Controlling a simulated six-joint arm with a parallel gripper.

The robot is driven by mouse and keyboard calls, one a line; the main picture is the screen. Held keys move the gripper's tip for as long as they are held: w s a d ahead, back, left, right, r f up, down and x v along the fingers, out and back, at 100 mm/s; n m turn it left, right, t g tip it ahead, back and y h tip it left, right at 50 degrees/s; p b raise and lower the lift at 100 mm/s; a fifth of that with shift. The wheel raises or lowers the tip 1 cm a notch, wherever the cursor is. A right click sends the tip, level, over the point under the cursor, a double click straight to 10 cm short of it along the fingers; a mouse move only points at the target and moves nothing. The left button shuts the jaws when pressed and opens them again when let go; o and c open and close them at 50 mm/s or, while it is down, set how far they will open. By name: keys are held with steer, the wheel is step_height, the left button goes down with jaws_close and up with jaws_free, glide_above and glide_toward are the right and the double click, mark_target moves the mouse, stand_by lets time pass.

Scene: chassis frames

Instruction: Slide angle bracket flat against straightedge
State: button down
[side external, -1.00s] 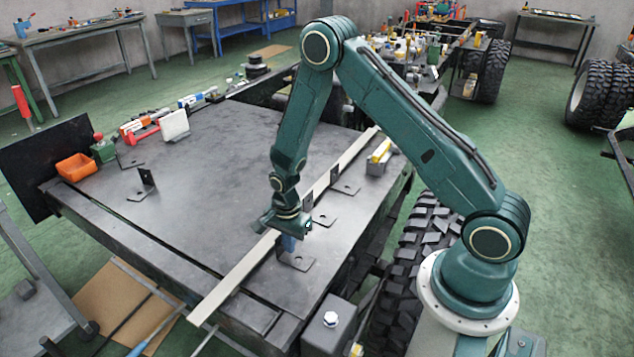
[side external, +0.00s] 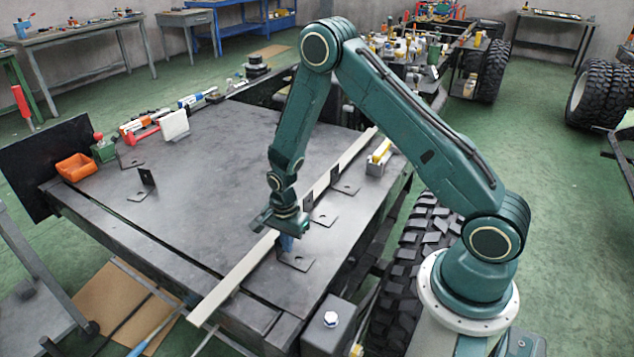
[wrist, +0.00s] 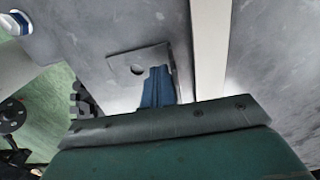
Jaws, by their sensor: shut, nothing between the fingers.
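The straightedge (side external: 235,280) is a long pale strip running diagonally across the dark table; it also shows in the wrist view (wrist: 210,50). An angle bracket (side external: 298,262) lies on the table just right of it. In the wrist view the bracket's holed plate (wrist: 135,64) is flat, with a narrow gap of table between bracket and straightedge. My gripper (side external: 286,244) is shut and empty, its blue fingertips (wrist: 157,75) low over the bracket, at its side nearer the straightedge. The fingers partly hide the bracket's upright flange; I cannot tell whether they touch it.
Two more brackets (side external: 323,217) (side external: 346,186) stand along the right side of the straightedge. Other brackets (side external: 146,182) are at the table's left. An orange bin (side external: 76,167) and tools line the far left edge. The table's middle is clear.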

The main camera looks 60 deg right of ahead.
steer(key=shift+w, duration=1.2)
stand_by(2.0)
steer(key=shift+r, duration=0.2)
step_height(320, 180, up, 7)
steer(key=s, duration=0.1)
steer(key=shift+f, duration=0.2)
stand_by(1.2)
steer(key=shift+r, duration=0.1)
step_height(320, 180, up, 11)
steer(key=n+t, duration=0.1)
steer(key=n, duration=0.3)
glide_above(288, 258)
steer(key=s+a+r+n+t, duration=0.15)
steer(key=s+r+n, duration=0.35)
steer(key=r, duration=0.5)
steer(key=s+r+n+t, duration=0.1)
steer(key=s+r+n, duration=0.2)
steer(key=s, duration=0.3)
steer(key=s+a+r+n+t, duration=0.1)
steer(key=s+r+n, duration=0.1)
steer(key=s, duration=0.4)
steer(key=s+r+n+t, duration=0.1)
steer(key=s+r+n, duration=0.2)
steer(key=s, duration=0.3)
steer(key=shift+a+r+n, duration=0.15)
steer(key=shift+r+n, duration=0.15)
steer(key=shift+n, duration=0.2)
